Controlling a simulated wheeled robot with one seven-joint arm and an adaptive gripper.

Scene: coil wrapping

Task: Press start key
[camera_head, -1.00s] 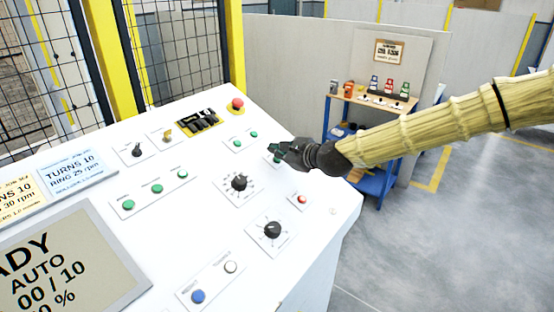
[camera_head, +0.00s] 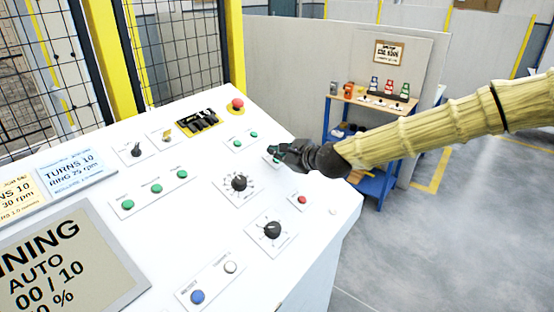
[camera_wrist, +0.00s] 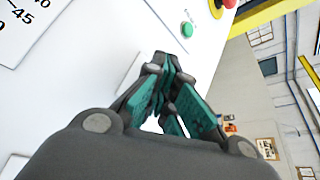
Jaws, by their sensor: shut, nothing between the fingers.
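The sloped white control panel (camera_head: 160,225) carries several keys and knobs. My gripper (camera_head: 280,152) is shut and empty, with its fingertips at a green key on the upper right of the panel. The fingers hide most of that key, and I cannot tell whether they touch it. In the wrist view my closed green-padded fingers (camera_wrist: 168,75) point at the panel and cover the spot ahead of them. The display (camera_head: 65,265) at the lower left ends in "NNING", with "AUTO" and "00 / 10" below.
A red stop button (camera_head: 237,104) stands at the panel's far corner. A small red key (camera_head: 302,199) and two black dials lie in front of my gripper. Behind is a yellow-framed mesh fence. A blue cart (camera_head: 375,185) stands beyond my arm on open floor.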

